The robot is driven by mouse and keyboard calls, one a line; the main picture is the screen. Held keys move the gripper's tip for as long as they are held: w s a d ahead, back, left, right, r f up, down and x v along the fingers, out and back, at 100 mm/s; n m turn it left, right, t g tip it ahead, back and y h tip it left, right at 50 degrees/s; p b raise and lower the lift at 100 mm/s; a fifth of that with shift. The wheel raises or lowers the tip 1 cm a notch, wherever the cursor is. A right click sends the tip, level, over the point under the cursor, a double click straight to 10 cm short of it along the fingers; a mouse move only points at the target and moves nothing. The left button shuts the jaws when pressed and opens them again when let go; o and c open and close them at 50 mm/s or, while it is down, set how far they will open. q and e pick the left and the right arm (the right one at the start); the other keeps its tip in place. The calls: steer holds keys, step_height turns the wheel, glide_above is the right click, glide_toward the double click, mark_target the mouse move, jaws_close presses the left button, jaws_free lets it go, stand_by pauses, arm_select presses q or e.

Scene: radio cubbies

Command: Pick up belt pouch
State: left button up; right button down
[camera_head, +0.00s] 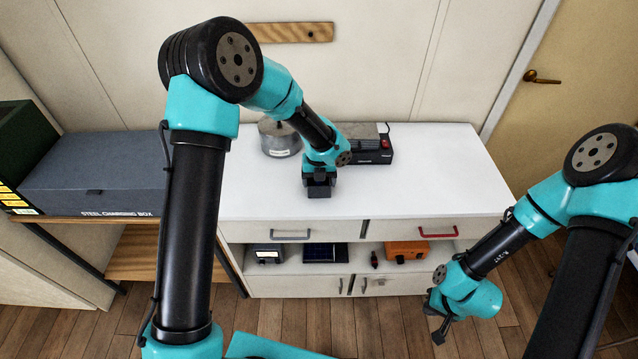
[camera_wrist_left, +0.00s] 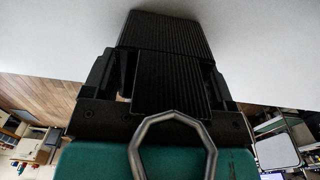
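I cannot pick out a belt pouch with certainty in either view. My left gripper (camera_head: 318,189) points down over the white counter (camera_head: 420,185), near its middle. In the left wrist view, black ribbed blocks (camera_wrist_left: 165,38) fill the space at the left fingertips. I cannot tell whether they are only the fingers or include a held dark thing. My right gripper (camera_head: 434,318) hangs low at the right, in front of the cabinet and above the floor. Its dark fingers look apart, with nothing seen between them.
A metal pot (camera_head: 280,139) and a black device (camera_head: 372,157) stand at the counter's back. The open shelf below holds a meter (camera_head: 268,255), a dark blue item (camera_head: 322,253), a small red-and-black item (camera_head: 375,259) and an orange box (camera_head: 406,250). A grey charging box (camera_head: 95,180) sits left.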

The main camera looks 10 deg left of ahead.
arm_select(q)
steer(key=c, duration=0.4)
steer(key=shift+o, duration=0.2)
steer(key=shift+r, duration=1.55)
steer(key=shift+s+r, duration=0.2)
steer(key=shift+r, duration=0.05)
steer(key=s+d+r, duration=0.1)
steer(key=s+d, duration=0.3)
steer(key=s, duration=1.1)
steer(key=shift+r, duration=0.2)
